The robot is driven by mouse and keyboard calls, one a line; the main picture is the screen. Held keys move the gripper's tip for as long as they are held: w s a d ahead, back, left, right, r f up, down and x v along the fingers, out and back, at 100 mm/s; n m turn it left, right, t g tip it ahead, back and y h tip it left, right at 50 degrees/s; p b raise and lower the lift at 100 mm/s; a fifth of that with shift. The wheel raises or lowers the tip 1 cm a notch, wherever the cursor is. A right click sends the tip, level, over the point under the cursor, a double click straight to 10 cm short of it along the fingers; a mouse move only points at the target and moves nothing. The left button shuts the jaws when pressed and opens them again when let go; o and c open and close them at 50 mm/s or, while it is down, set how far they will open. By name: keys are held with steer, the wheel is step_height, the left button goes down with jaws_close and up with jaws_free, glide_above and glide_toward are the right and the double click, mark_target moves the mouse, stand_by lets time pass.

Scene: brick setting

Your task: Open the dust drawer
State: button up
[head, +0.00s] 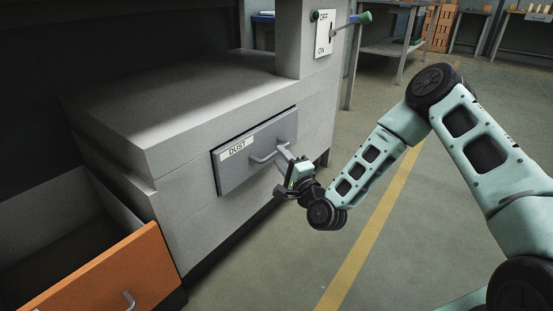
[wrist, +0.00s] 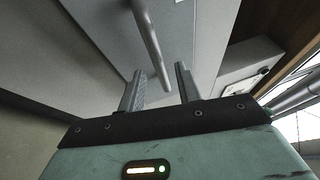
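The dust drawer (head: 233,172) is a grey front panel labelled "DUST" on the side of a grey machine. It sits slightly proud of the machine face and looks closed or nearly so. Its grey bar handle (head: 263,159) sticks out from the panel. My gripper (head: 286,157) is at the right end of the handle. In the wrist view, the two fingers of my gripper (wrist: 160,72) stand apart, with the handle (wrist: 150,42) running between them near the tips. Neither finger clearly touches the bar.
An orange-fronted drawer (head: 105,277) stands open at lower left, with its own handle. An OFF/ON switch plate (head: 323,33) with a green-knobbed lever is above right. The floor (head: 290,262) in front of the dust drawer is clear, crossed by a yellow line (head: 372,234).

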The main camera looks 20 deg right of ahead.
mark_target(277, 152)
steer(key=shift+b+x, duration=0.45)
steer(key=shift+x, duration=1.3)
steer(key=shift+s, duration=0.1)
jaws_close()
